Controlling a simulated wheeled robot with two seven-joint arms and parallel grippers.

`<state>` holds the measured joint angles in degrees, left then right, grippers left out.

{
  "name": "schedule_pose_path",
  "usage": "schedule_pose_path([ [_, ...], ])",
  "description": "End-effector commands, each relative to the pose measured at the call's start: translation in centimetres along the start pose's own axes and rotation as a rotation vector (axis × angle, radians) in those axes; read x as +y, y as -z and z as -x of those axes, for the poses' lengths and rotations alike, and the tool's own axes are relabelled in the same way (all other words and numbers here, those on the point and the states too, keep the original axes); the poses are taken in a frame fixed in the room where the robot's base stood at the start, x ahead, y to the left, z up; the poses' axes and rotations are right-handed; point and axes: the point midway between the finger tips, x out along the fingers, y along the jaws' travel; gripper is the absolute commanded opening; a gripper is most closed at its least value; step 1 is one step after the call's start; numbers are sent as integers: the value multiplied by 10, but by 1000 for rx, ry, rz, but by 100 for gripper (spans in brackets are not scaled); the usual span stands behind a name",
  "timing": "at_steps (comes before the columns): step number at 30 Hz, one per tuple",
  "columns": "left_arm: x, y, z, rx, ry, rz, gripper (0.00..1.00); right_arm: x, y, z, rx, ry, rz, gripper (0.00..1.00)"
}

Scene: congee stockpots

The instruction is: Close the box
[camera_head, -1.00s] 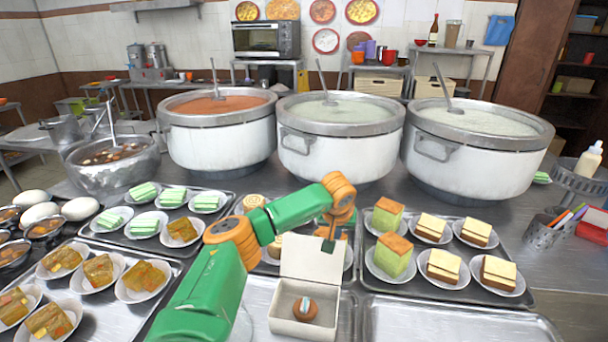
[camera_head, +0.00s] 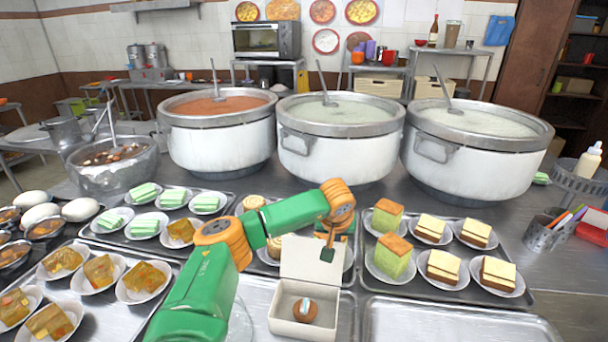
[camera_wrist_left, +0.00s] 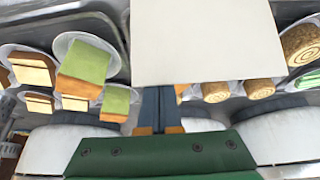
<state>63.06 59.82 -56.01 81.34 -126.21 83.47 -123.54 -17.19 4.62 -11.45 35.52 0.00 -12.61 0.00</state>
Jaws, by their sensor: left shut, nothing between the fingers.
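An open white box (camera_head: 290,320) stands at the front middle, with its lid (camera_head: 312,262) raised upright at the back. A round brown item with a pale, dark-marked top (camera_head: 305,309) sits inside. My left gripper (camera_head: 328,253) hangs down at the lid's upper right edge, its fingers shut and empty. In the left wrist view the lid (camera_wrist_left: 207,40) fills the upper middle as a pale panel, and the shut fingers (camera_wrist_left: 160,108) lie at its edge. I cannot tell whether they touch it. My right gripper is not in view.
Trays of plated cakes (camera_head: 443,268) stand to the right, and more plated food (camera_head: 100,270) to the left. Three big stockpots (camera_head: 340,140) stand behind. An empty metal tray (camera_head: 450,320) lies at the front right.

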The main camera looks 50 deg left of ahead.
Motion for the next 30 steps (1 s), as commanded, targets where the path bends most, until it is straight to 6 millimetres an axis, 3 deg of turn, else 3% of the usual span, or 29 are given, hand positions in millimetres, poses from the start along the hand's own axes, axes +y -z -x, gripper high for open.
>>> schedule_pose_path([
  [30,0,-28,13,-1,1,-2,0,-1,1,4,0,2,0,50],
])
